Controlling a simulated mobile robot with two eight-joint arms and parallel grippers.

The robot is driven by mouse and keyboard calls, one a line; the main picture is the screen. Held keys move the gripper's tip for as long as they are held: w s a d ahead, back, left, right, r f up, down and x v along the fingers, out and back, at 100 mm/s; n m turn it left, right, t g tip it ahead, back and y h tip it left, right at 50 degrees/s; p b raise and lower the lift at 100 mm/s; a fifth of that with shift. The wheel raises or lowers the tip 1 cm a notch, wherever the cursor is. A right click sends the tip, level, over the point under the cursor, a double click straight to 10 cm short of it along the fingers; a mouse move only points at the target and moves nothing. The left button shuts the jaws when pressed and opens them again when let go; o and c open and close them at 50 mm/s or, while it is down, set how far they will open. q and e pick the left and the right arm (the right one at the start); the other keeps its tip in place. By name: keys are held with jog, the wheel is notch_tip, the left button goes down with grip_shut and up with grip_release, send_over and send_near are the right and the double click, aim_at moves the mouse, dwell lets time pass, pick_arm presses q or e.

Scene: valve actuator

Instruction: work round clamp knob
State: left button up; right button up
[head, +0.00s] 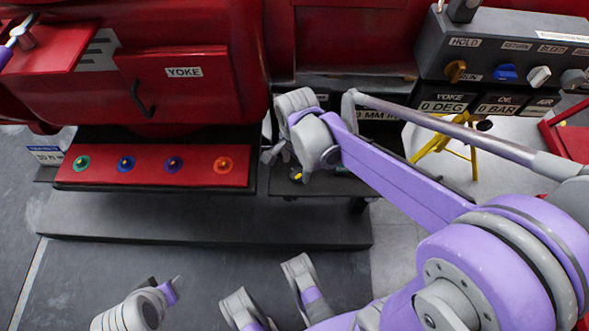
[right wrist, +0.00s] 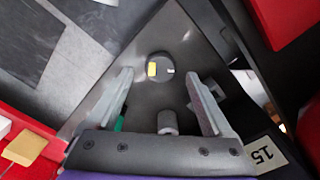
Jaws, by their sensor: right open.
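The round clamp knob shows best in the right wrist view as a dark disc (right wrist: 158,67) with a yellow block and a small white mark on its face. It sits on a dark grey plate (right wrist: 185,35). My right gripper (right wrist: 161,76) is open, its two pale fingers on either side of the knob's near side with clear gaps. I cannot tell how far above the plate the fingertips are. In the head view my right gripper (head: 283,160) points down at the dark bench and mostly hides the knob.
A red strip (head: 110,175) with several coloured buttons lies left of my right gripper. The red YOKE housing (head: 190,95) stands behind it. A grey control box (head: 505,50) with knobs is at the upper right. A grey cylinder (right wrist: 167,122) stands between the finger bases. Floor lies in front.

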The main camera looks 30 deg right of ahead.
aim_at(294, 174)
jog(key=shift+f+b, duration=0.3)
jog(key=shift+f, duration=1.05)
grip_shut()
